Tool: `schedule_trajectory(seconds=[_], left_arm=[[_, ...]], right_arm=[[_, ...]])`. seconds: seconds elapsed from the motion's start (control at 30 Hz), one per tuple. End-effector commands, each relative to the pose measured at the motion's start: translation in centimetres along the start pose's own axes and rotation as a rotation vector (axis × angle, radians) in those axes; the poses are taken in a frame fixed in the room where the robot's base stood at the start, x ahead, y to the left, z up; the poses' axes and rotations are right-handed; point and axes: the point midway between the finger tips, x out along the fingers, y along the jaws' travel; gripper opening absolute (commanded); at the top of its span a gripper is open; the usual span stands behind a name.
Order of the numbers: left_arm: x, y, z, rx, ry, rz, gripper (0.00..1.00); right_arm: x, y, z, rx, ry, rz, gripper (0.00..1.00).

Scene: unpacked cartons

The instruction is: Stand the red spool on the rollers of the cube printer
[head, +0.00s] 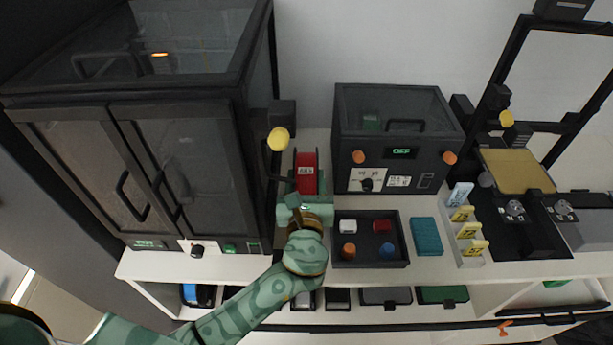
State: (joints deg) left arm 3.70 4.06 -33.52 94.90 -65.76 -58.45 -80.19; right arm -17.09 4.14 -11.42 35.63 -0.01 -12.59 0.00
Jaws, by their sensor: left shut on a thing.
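The red spool (306,165) is upright in the gap between the large dark cabinet and the small cube-shaped printer (400,135). It has a white label on its edge. My left gripper (296,198), on the green patterned arm, is shut on the near lower part of the spool. The gripper covers the spool's lower end, so I cannot tell whether it rests on anything. No rollers can be made out. My right gripper is not in view.
The large two-door cabinet (185,165) stands close on the left. A dark tray (371,262) with several small coloured pieces lies in front of the cube printer. A teal block (426,236) and yellow-tagged cards (466,230) are farther right. A flat-bed printer (516,171) stands at right.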

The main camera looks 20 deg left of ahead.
Motion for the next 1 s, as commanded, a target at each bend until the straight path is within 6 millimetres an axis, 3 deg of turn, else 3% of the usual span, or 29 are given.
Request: schedule_trajectory(seconds=[0.13,0.47,0.5,0.57,0.87,1.0], left_arm=[[0.0,0.0,-1.3,0.001,-0.002,0.000,0.00],[0.0,0.0,-1.4,0.000,-0.003,0.000,0.00],[0.0,0.0,-1.4,-0.001,-0.003,0.000,0.58],[0.0,0.0,-1.4,-0.001,-0.003,0.000,0.75],[-0.1,0.0,-1.7,0.001,0.002,0.000,0.75],[-1.5,0.0,-1.7,0.000,0.003,-0.001,0.75]], right_arm=[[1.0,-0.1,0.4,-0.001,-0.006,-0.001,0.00],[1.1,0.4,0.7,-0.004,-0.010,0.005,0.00],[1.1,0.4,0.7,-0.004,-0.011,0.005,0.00],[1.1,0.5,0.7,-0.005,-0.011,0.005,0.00],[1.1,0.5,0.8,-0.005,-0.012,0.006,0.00],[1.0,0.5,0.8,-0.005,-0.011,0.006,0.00]])
